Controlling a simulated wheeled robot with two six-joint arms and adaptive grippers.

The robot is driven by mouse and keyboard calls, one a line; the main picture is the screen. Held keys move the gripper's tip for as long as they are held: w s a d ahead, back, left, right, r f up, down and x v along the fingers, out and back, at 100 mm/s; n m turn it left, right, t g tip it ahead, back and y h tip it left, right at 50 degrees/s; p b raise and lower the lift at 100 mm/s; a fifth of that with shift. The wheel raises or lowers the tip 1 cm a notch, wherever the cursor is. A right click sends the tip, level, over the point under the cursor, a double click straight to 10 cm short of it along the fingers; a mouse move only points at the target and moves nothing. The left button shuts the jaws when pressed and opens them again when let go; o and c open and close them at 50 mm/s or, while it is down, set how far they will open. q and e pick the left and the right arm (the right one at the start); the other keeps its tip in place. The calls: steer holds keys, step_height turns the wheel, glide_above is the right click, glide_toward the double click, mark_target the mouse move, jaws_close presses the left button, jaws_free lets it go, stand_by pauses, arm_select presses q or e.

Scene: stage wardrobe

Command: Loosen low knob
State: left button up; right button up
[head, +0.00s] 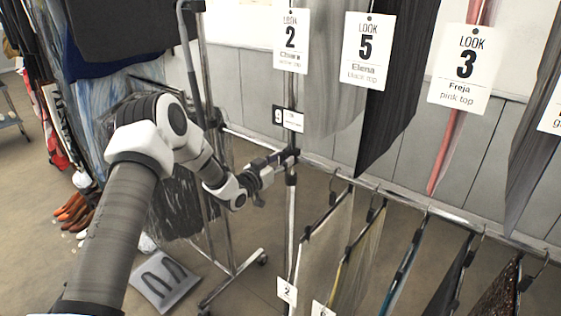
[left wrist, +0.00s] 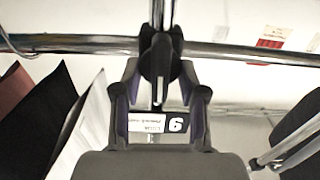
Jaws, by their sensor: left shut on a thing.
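The low knob (left wrist: 160,62) is a black clamp piece at the joint of a chrome upright and a horizontal rail. My left gripper (left wrist: 160,75) has its two fingers on either side of the knob and is shut on it. The fingers and wrist hide most of the knob there. My right gripper is not in view.
The low rail (head: 395,195) carries several hanging garments to the right. Cards for looks 2, 5 and 3 (head: 465,66) hang above with long garments. Another wheeled rack (head: 232,275) stands left, with a grey bag (head: 165,283) on the floor.

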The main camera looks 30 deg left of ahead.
arm_select(q)
steer(key=n+b, duration=0.3)
steer(key=shift+a+f+n, duration=0.1)
steer(key=shift+f+n, duration=0.2)
steer(key=shift+f, duration=0.05)
steer(key=n+b, duration=0.4)
steer(key=n, duration=0.1)
steer(key=shift+a+f, duration=0.1)
steer(key=shift+a, duration=0.05)
steer(key=n+b, duration=0.3)
steer(key=n, duration=0.1)
steer(key=shift+f+n, duration=0.1)
steer(key=shift+n, duration=0.3)
steer(key=n+b, duration=0.1)
steer(key=n, duration=0.3)
steer(key=shift+a, duration=0.1)
steer(key=shift+b, duration=0.3)
